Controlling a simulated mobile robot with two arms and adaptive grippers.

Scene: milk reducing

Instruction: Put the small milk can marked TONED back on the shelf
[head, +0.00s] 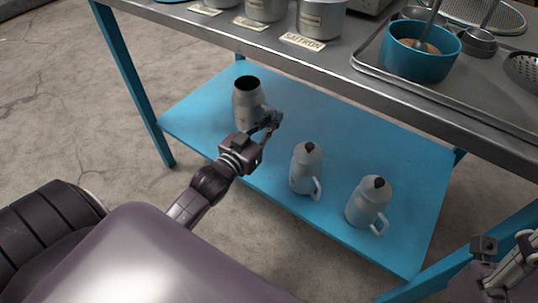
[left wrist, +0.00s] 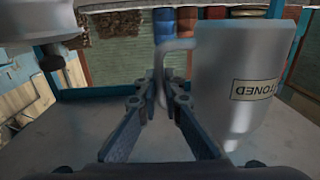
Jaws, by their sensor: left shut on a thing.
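The small grey milk can (head: 246,103) has a dark open mouth and is upright over the left part of the blue lower shelf (head: 350,135). Its TONED label shows upside down in the left wrist view, where the can (left wrist: 245,60) is on the right. My left gripper (head: 270,122) is shut on the can's handle, (left wrist: 175,60) at the can's right side in the head view. I cannot tell whether the can's base touches the shelf. My right gripper (head: 484,245) is partly in view at the lower right; its fingers do not show clearly.
Two lidded white jugs, one (head: 306,168) in the middle and one (head: 369,203) nearer the front right, stand on the lower shelf. The steel table top (head: 340,65) overhangs the shelf's back. It bears labelled pots and a blue pot (head: 420,62) on a tray.

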